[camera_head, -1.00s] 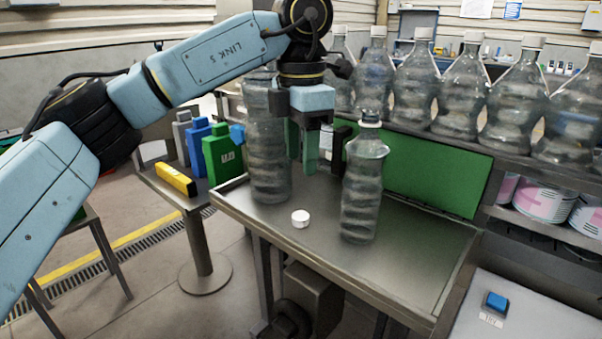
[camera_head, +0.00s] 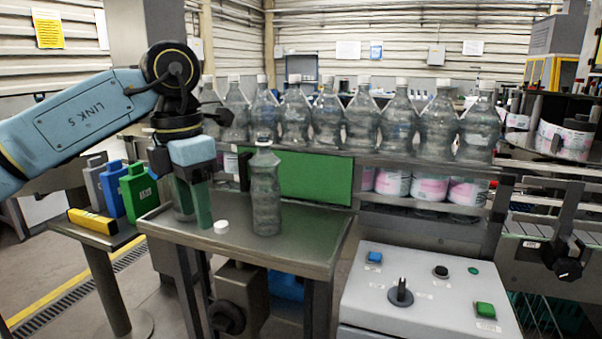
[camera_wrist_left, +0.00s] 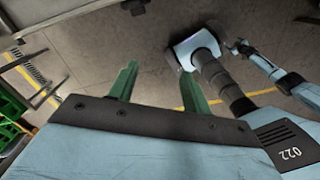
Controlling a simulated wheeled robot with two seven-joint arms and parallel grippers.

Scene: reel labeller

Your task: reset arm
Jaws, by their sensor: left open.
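My left gripper (camera_head: 193,205) hangs fingers down over the left part of the metal table (camera_head: 300,250), with green fingers apart and nothing between them. The fingers (camera_wrist_left: 160,92) also show open and empty in the left wrist view, above the floor. A clear bottle (camera_head: 265,195) with a white cap stands upright on the table, right of the gripper. A loose white cap (camera_head: 221,227) lies on the table close to the fingertips. My right gripper does not show.
A row of clear capped bottles (camera_head: 362,122) stands on the shelf behind. Green (camera_head: 137,192), blue and grey containers and a yellow block (camera_head: 92,221) stand on the left stand. A control box (camera_head: 425,300) with buttons and a knob is at front right.

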